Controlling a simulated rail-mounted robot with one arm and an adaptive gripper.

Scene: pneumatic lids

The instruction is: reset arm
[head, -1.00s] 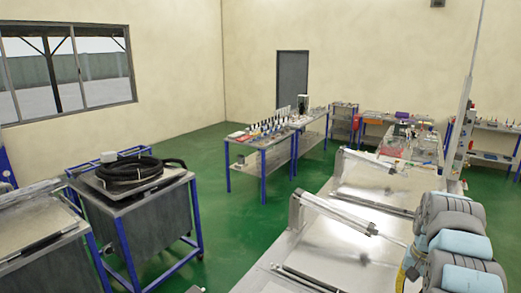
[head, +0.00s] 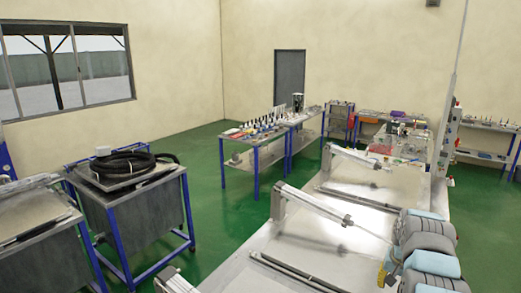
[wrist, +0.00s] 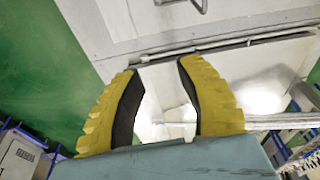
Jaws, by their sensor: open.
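My gripper (wrist: 157,66) shows in the wrist view with two ridged yellow fingers spread apart. Nothing is between them except the background. Behind the fingers lie a pale metal surface and a long rod (wrist: 225,43). In the head view my arm's grey and light-blue links are at the lower right, above the metal worktop. A bit of yellow beside them seems to be part of my gripper (head: 383,275); most of it is hidden there.
The long metal worktop (head: 252,245) has flat lids with pneumatic cylinders (head: 310,203) close to my arm. A blue-framed cart with a coiled black hose (head: 125,165) stands left. Benches with small items (head: 262,130) stand behind. Green floor (head: 215,210) is open between them.

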